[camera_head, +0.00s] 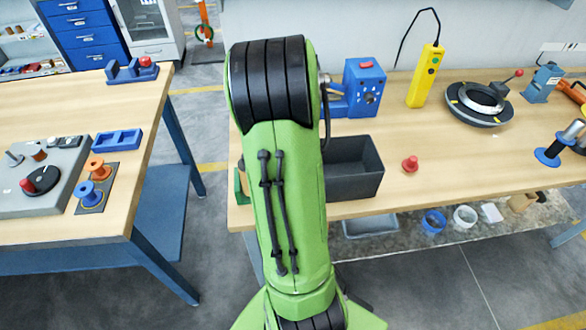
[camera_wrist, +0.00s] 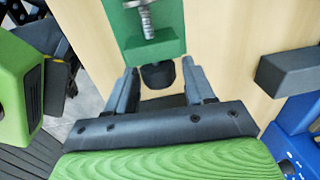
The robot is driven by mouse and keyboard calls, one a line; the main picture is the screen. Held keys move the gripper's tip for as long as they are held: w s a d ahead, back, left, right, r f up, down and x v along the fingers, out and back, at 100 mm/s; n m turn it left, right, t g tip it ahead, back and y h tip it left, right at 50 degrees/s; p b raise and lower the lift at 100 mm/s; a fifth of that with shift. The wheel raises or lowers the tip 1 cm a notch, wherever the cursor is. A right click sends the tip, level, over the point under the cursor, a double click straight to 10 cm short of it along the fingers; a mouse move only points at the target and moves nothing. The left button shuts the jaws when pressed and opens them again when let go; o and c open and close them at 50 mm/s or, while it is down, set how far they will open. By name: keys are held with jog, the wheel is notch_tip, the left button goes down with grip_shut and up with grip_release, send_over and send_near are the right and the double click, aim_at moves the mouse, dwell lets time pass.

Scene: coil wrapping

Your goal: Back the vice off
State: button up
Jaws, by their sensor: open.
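The green vice (camera_wrist: 155,32) with its bare metal screw (camera_wrist: 147,20) is at the top of the wrist view, on the wooden bench. A dark rounded piece (camera_wrist: 158,74), possibly the vice's handle or knob, lies just below the green body. My gripper (camera_wrist: 159,69) is open, with one finger on each side of this dark piece. I cannot tell whether either finger touches it. In the head view only a green sliver (camera_head: 241,184), likely the vice, shows at the bench's front left, beside my arm. My gripper is hidden there behind my arm.
A dark open bin (camera_head: 352,187) stands just right of my arm, with a blue machine (camera_head: 365,87) behind it. A red knob-like piece (camera_head: 410,164) and a black ring fixture (camera_head: 479,105) are further right.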

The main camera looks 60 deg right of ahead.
jog(key=shift+w+d+r+g+y+p, duration=0.1)
jog(key=shift+d+r+g+y+p, duration=0.15)
jog(key=shift+r+y+p, duration=0.3)
jog(key=shift+f, duration=0.25)
jog(key=shift+a+f, duration=0.15)
jog(key=shift+f, duration=0.05)
jog(key=g+y+p, duration=0.1)
jog(key=p, duration=0.3)
jog(key=shift+r+g, duration=0.25)
jog(key=shift+r, duration=0.1)
jog(key=shift+w+d+g+y+p, duration=0.15)
jog(key=shift+d+g+y+p, duration=0.25)
jog(key=shift+p, duration=0.35)
jog(key=shift+w+f+y+p, duration=0.1)
jog(key=shift+f+y+p, duration=0.25)
jog(key=shift+y+p, duration=0.15)
jog(key=shift+a+f, duration=0.1)
